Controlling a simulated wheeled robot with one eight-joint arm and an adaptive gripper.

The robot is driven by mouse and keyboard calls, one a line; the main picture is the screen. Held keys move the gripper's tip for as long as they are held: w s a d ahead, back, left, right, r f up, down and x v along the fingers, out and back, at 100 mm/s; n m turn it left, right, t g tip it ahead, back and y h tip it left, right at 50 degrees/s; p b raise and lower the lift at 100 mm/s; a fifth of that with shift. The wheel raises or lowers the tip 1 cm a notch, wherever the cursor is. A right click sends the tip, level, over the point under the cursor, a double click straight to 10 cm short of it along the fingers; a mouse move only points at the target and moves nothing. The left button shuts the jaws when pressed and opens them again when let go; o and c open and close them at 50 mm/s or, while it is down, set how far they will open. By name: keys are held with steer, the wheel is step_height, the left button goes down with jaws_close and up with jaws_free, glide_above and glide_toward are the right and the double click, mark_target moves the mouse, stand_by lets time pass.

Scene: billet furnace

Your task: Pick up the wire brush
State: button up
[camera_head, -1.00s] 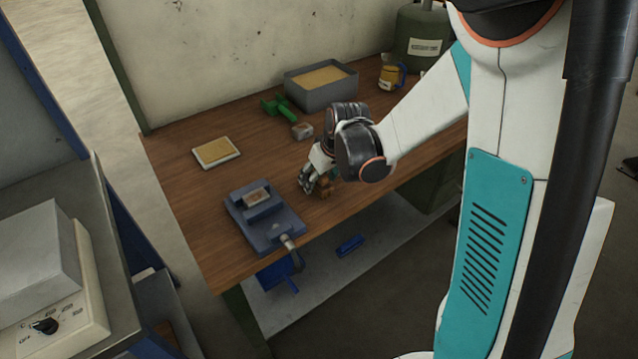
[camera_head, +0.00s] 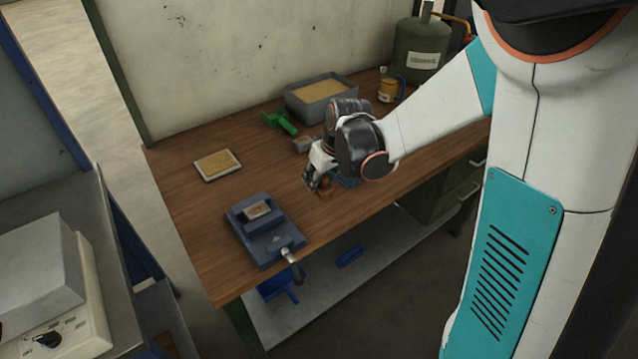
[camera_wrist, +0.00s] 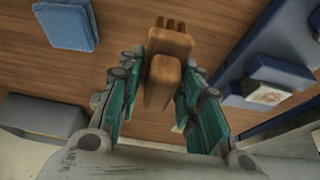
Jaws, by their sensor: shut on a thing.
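The wire brush, a brown wooden block with a ridged far end, is in the wrist view (camera_wrist: 170,52) between the two teal-padded fingers. My gripper (camera_wrist: 165,78) is shut on it. In the head view my gripper (camera_head: 314,181) is over the front part of the wooden bench (camera_head: 200,245), right of the blue-grey vise (camera_head: 270,236). Only a small brown part of the brush (camera_head: 325,187) shows there below the fingers. Whether it is clear of the bench top is hard to tell.
A blue block (camera_wrist: 66,25) lies near my gripper. A green tool (camera_head: 280,122), a small grey-brown block (camera_head: 303,144), a grey bin (camera_head: 320,110) and a yellow-topped tray (camera_head: 217,165) are farther back. A yellow mug (camera_head: 388,90) and green canister (camera_head: 415,48) stand back right.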

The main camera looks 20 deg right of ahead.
step_height(320, 180, up, 16)
steer(key=p, duration=0.4)
steer(key=shift+f, duration=0.2)
